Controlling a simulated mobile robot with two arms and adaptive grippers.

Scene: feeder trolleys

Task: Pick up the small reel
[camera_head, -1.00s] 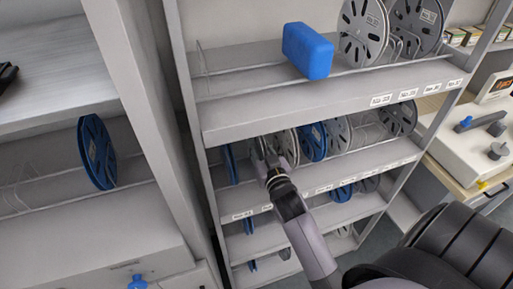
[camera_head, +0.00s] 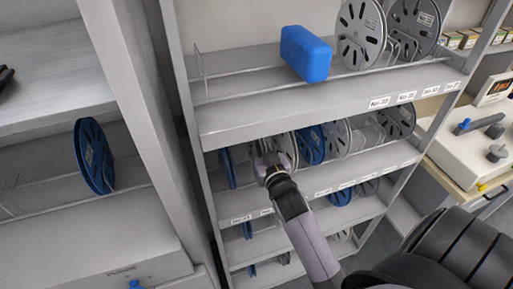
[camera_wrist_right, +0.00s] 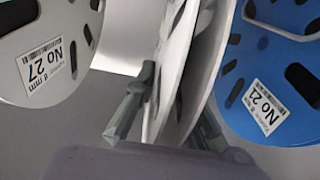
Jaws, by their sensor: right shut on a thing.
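My right gripper (camera_head: 268,163) reaches into the second shelf level from the top. In the right wrist view its two fingers (camera_wrist_right: 168,122) are shut on a thin pale grey reel (camera_wrist_right: 207,62), seen nearly edge-on. In the head view this reel (camera_head: 287,143) stands upright just behind the gripper, partly hidden by it. I cannot read a label on it. A blue reel (camera_wrist_right: 272,75) labelled No 21 stands close on its right, and a pale reel (camera_wrist_right: 50,50) labelled No 27 on its left. My left gripper is not in view.
The shelf (camera_head: 330,100) has several levels with wire dividers and more reels. A blue box (camera_head: 306,53) and grey reels (camera_head: 362,33) are on the top level. A cabinet at left holds a blue reel (camera_head: 94,156). A bench with a device (camera_head: 480,140) is at right.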

